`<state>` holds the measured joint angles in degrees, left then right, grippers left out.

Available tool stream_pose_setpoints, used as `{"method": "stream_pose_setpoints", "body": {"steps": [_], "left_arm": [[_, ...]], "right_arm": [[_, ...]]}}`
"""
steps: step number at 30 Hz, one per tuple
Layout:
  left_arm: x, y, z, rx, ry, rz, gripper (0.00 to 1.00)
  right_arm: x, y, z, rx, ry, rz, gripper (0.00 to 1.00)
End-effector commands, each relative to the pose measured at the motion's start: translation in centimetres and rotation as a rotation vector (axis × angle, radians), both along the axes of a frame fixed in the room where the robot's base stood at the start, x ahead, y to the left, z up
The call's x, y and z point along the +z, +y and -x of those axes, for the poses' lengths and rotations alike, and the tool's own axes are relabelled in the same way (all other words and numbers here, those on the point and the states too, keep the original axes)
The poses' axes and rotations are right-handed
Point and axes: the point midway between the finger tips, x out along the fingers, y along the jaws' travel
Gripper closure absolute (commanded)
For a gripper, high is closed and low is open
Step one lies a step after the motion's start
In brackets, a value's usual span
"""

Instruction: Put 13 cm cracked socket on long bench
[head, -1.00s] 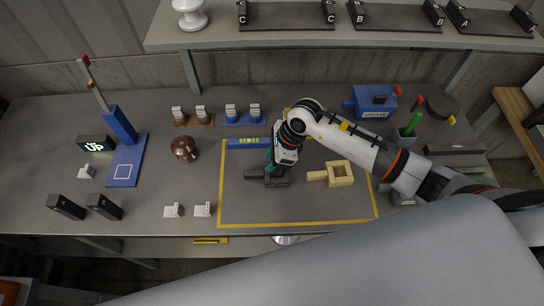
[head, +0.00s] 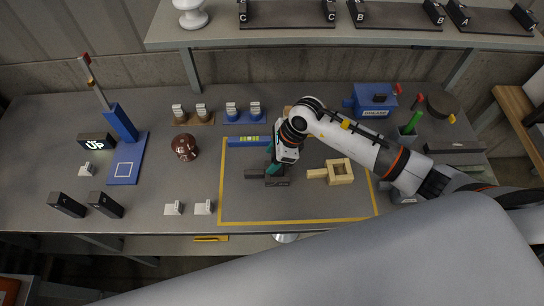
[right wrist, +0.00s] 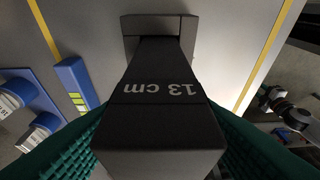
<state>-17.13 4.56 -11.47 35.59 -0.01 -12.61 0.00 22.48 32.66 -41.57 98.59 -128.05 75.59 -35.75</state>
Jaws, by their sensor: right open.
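A dark grey piece marked "13 cm" (right wrist: 155,90) fills the middle of the right wrist view, with a block across its far end. In the head view it matches the dark piece (head: 278,182) inside the yellow outline. No crack can be made out. My right gripper (head: 271,169) is open, its green fingers on either side of the near end of the piece. Whether they touch it is unclear. The long grey bench (head: 330,225) carries the piece; whether it is the one the task names, I cannot tell. My left gripper is not in view.
A tan wooden frame with a handle (head: 339,172) lies right of the piece. A blue level (head: 248,142) lies behind it. White-labelled blocks, a brown round object (head: 185,147) and a blue stand (head: 127,160) are at left. A shelf (head: 300,38) overhangs the back.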

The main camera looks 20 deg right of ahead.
Motion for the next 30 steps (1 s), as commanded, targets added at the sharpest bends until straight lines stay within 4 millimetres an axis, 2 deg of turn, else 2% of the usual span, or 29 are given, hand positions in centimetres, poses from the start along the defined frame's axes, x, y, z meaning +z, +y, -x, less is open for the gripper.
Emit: {"method": "stream_pose_setpoints", "body": {"steps": [12, 15, 21, 30], "left_arm": [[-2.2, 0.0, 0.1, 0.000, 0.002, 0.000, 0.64], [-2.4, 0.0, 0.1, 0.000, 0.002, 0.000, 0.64], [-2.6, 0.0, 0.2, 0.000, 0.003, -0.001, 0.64], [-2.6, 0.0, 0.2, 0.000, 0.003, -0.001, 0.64]], "right_arm": [[7.6, -3.3, 0.8, 0.001, -0.006, 0.004, 0.47], [9.0, -3.8, 1.0, 0.000, -0.004, 0.002, 0.47], [10.4, -4.2, 1.2, 0.001, -0.001, 0.002, 0.47], [10.5, -4.2, 1.2, 0.000, 0.000, 0.001, 0.47]]}}
